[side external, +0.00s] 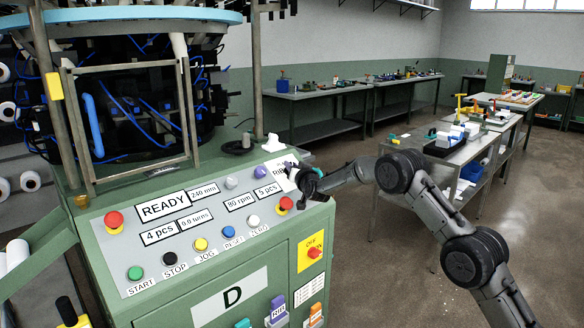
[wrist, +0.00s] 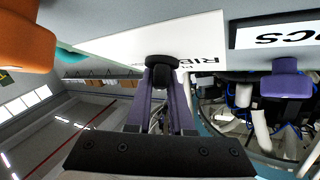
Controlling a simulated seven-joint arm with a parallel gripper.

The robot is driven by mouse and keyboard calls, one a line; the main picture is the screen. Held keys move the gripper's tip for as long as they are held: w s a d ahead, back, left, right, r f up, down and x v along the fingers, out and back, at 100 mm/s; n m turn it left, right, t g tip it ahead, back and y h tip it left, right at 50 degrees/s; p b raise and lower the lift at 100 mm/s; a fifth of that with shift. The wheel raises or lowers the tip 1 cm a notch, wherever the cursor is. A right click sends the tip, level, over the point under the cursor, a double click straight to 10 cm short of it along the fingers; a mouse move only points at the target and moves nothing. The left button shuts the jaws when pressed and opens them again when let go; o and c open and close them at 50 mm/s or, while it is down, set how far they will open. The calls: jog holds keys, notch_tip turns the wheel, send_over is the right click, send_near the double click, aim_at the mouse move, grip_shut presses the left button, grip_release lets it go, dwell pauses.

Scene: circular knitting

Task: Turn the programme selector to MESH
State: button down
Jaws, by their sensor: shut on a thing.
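The programme selector shows in the wrist view as a small black knob (wrist: 162,61) on a white plate (wrist: 130,45). The plate reads RIB, upside down in that view. My gripper (wrist: 162,82) has its two purple-grey fingers closed around the knob. In the side view my gripper (side external: 306,172) reaches the upper right corner of the green machine's sloping panel and covers the knob. The white plate (side external: 279,177) partly shows there with its RIB text. No MESH marking is readable, and the pointer's direction is hidden.
A red mushroom button (side external: 285,204) sits close below my gripper on the panel. A grey-purple knob (side external: 231,183) is to the left. The READY display (side external: 163,208) and several coloured push buttons fill the panel.

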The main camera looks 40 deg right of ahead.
jog(key=shift+f, duration=0.1)
jog(key=c, duration=0.8)
grip_release()
jog(key=v, duration=1.4)
jog(key=shift+w, duration=0.1)
